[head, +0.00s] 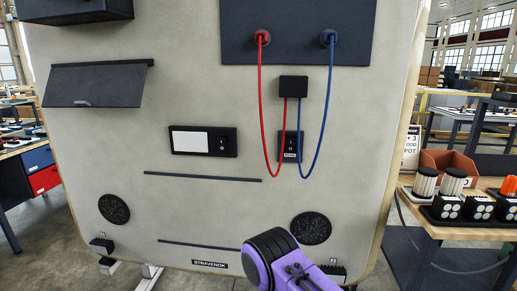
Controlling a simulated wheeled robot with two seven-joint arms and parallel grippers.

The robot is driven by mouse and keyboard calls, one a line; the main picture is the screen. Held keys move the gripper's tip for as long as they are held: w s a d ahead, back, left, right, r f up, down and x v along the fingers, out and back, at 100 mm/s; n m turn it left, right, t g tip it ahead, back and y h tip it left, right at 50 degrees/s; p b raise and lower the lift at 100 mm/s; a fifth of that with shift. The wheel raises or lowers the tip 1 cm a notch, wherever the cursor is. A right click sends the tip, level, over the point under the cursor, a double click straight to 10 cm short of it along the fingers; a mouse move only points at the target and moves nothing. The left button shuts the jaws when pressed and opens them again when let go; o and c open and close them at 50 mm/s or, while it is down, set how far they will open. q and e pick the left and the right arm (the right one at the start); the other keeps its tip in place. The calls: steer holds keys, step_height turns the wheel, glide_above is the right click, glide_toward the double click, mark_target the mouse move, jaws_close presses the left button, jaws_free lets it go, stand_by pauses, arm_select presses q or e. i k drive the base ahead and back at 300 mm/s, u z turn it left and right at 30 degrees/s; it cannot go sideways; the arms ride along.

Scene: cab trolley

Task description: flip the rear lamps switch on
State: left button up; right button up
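A small black rocker switch (291,146) with a tiny label below it sits on the pale panel (100,160), right of centre. The label is too small to read surely. The red cable (262,110) and blue cable (328,110) loop down around this switch. A second rocker switch (222,144) sits to its left, in a black plate with a blank white field (190,140). I cannot tell either rocker's position, nor surely which is the rear lamps switch. A purple and black part of my arm shows at the bottom centre. No gripper fingers are visible.
The cables run from a dark upper board (290,20) to a black box (293,85). A dark flap (98,86) juts out at left. Two round speaker grilles (311,228) flank the lower panel. A side table (450,231) with lamps and a bin stands right.

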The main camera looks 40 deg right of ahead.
mark_target(290, 142)
steer(key=z, duration=1.3)
steer(key=k, duration=0.3)
steer(key=u, duration=0.4)
steer(key=i, duration=0.5)
